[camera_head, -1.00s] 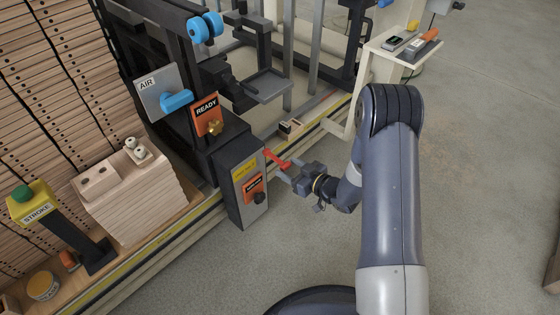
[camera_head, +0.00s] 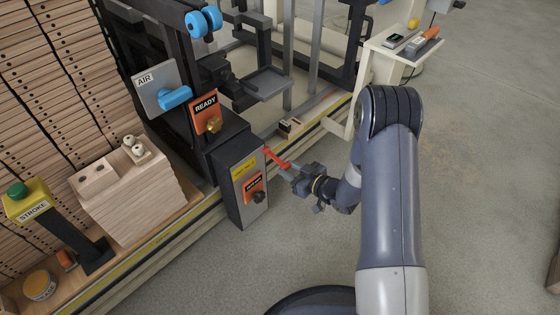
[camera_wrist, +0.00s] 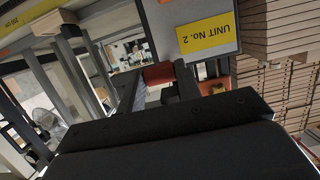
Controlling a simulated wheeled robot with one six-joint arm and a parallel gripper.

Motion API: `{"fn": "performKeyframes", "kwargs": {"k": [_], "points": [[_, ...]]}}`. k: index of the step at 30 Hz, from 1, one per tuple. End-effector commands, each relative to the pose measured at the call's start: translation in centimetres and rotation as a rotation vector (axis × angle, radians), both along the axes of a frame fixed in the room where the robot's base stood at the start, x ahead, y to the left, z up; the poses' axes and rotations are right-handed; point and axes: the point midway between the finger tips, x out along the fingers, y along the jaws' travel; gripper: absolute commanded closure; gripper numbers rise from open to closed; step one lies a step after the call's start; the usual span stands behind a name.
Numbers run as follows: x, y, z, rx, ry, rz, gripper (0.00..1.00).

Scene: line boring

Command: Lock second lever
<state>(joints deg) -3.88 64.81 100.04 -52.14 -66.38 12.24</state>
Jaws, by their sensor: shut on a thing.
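A red lever (camera_head: 276,158) sticks out from the upper right of a grey control box (camera_head: 246,190) with a yellow label and an orange tag. My gripper (camera_head: 288,172) is shut on the lever's outer end, to the right of the box. In the wrist view, the orange-red lever (camera_wrist: 158,74) shows between my gripper's fingers (camera_wrist: 160,92), partly hidden by them. The yellow label (camera_wrist: 207,37) reads "UNIT No. 2", upside down.
A black knob (camera_head: 259,196) sits low on the box face. An orange READY sign (camera_head: 205,113) and a blue AIR handle (camera_head: 175,97) are up and left. Stacked wooden blocks (camera_head: 130,195) stand left. Grey floor is open below my arm.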

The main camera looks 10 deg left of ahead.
Motion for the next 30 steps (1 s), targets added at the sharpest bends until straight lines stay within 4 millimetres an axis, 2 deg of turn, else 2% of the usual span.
{"fn": "performKeyframes", "kwargs": {"k": [2,14,22,25,30], "points": [[0.0,0.0,-0.8,-0.003,0.004,0.000,0.86],[0.0,0.1,-0.9,-0.004,0.006,0.000,0.86],[0.2,0.4,-2.4,-0.004,0.006,0.000,0.86],[0.3,0.4,-2.0,-0.004,0.006,0.000,0.85],[0.4,0.6,-2.6,-0.003,0.004,0.000,0.86]]}}
